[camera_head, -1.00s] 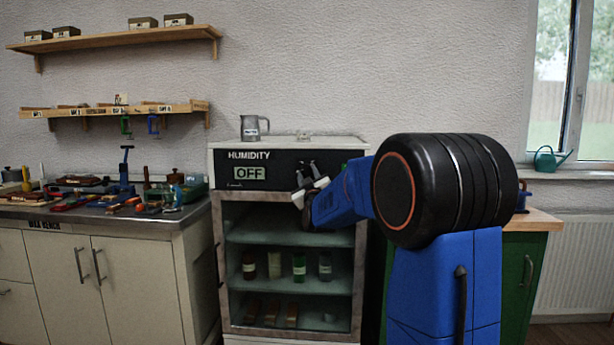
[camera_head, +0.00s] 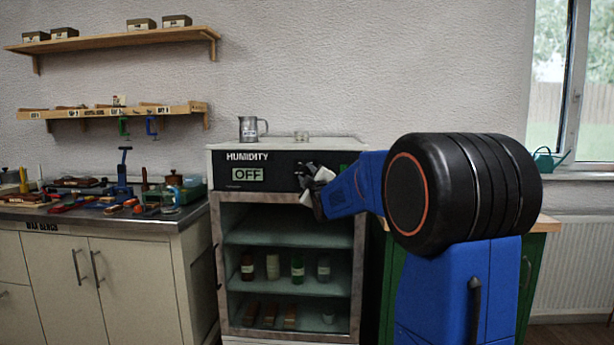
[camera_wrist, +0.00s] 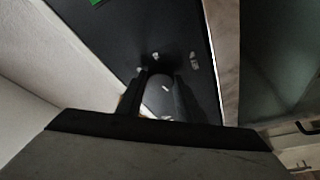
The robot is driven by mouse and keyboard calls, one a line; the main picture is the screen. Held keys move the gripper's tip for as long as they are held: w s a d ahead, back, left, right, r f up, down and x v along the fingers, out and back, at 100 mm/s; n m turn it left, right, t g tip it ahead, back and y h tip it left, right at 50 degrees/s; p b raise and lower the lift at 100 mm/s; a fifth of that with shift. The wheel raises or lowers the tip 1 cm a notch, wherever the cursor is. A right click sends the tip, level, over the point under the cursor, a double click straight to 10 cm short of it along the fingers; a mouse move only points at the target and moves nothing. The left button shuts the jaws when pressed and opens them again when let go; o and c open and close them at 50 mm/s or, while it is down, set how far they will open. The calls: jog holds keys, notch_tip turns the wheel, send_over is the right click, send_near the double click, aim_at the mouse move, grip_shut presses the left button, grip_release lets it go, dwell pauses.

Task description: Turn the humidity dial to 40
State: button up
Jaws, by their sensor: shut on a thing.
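The humidity cabinet (camera_head: 214,265) stands in the middle of the head view. Its black front panel (camera_head: 276,164) reads HUMIDITY, and the display (camera_head: 247,174) shows OFF. My gripper (camera_head: 308,176) is at the right part of this panel and mostly covers the dial. In the wrist view my gripper (camera_wrist: 163,95) has its two dark fingers against the panel, shut on the rounded grey dial (camera_wrist: 160,100). A small white mark shows on the dial, and pale marks stand on the panel around it. I cannot read them.
A grey metal jug (camera_head: 249,128) and a small glass dish (camera_head: 301,136) stand on the cabinet top. Bottles (camera_head: 272,266) stand on the shelves inside. A cluttered workbench (camera_head: 140,212) is at the left. A green cabinet (camera_head: 535,270) is at the right.

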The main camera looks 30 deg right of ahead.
jog(key=o, duration=1.1)
jog(key=shift+c, duration=0.2)
jog(key=v, duration=1.7)
jog(key=shift+s, duration=0.15)
jog(key=shift+a+f, duration=0.1)
jog(key=shift+a, duration=0.1)
